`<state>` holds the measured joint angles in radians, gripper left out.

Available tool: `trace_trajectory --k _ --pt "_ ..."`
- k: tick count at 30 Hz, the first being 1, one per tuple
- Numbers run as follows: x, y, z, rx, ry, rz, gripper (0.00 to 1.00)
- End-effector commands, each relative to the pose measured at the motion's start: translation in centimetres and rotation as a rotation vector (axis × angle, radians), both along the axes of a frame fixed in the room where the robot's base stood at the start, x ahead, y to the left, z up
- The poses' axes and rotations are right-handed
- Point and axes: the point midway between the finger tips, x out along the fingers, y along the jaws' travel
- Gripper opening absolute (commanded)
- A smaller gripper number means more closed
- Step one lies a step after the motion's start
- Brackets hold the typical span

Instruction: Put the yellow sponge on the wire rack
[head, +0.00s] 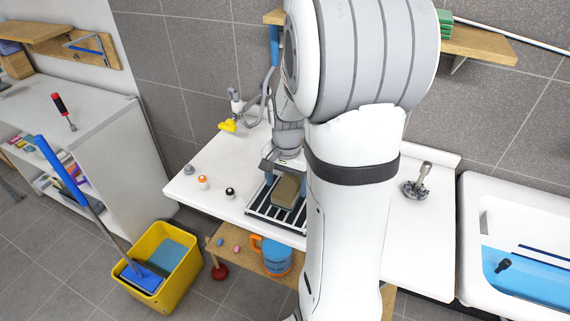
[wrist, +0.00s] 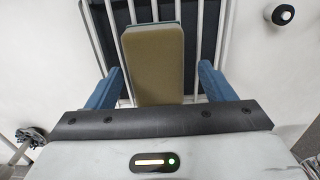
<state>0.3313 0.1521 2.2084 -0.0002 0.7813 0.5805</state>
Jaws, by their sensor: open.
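The yellow sponge (head: 287,192) looks dull tan-yellow with a blue-green layer, which shows along its far edge in the wrist view (wrist: 155,65). It lies flat over the bars of the wire rack (head: 262,209), which has pale bars above a dark base and also shows in the wrist view (wrist: 205,30). My gripper (head: 284,180) is open over the rack. In the wrist view, its blue fingers (wrist: 160,75) stand on either side of the sponge, with a gap on both sides. The sponge's underside is hidden.
Small knobs or bottles, one orange-topped (head: 203,182) and one black-topped (head: 230,193), stand left of the rack. A yellow item (head: 228,125) is at the back. A metal drain-like part (head: 420,182) lies right. A blue jug (head: 277,257) sits on the shelf below.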

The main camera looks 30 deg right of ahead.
Motion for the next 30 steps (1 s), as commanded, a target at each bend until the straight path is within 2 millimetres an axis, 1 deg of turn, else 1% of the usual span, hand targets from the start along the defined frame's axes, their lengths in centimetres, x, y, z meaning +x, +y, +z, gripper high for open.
trace_trajectory --k 1,6,10,15,19,20,23,26,27,30 --pt "0.1 0.0 1.1 -0.002 -0.007 0.000 0.76" --pt "0.1 0.0 4.9 -0.002 -0.007 0.001 0.76" --pt "0.1 0.0 7.5 -0.002 -0.005 0.001 0.76" --pt "0.0 0.0 9.7 -0.001 -0.003 0.001 0.76" --pt "-0.3 0.5 10.6 -0.003 -0.007 0.024 0.76" --pt "-0.5 0.9 10.8 -0.005 -0.014 0.044 0.76" --pt "-2.0 3.0 11.4 -0.018 -0.048 0.164 0.76" --pt "-4.5 5.8 11.8 -0.038 -0.098 0.344 0.76" --pt "-5.5 6.9 11.9 -0.048 -0.119 0.422 0.76" --pt "-8.1 9.2 11.7 -0.073 -0.168 0.603 0.76"
